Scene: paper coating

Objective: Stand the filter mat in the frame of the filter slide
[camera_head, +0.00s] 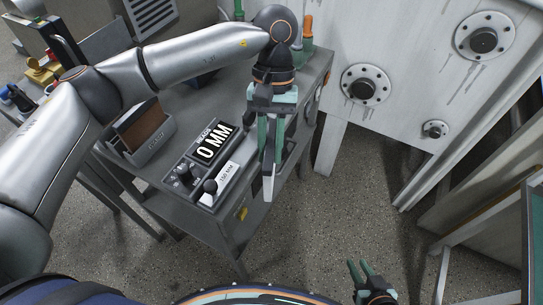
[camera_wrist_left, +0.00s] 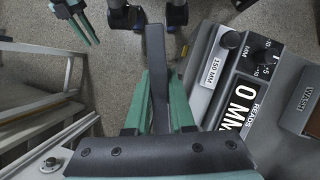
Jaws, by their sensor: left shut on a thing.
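My left gripper (camera_head: 268,160) points down beside the right part of the grey bench and is shut on a thin grey slab (camera_head: 269,188). In the left wrist view the slab (camera_wrist_left: 158,65) shows edge-on, upright between the green fingers; I cannot tell for sure that it is the filter mat. A brown panel (camera_head: 139,128) stands in a grey holder on the bench, left of the console. I cannot clearly make out the filter slide's frame. My right gripper (camera_head: 358,267) is low in the head view, with its fingers apart and nothing between them.
The console (camera_head: 188,165) has knobs and a display (camera_head: 213,143) reading 0 MM. A light plate marked 150 MM (camera_wrist_left: 213,62) lies beside it. A pale machine wall with round flanges (camera_head: 364,86) stands at the right. Open floor (camera_head: 300,235) lies between bench and machine.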

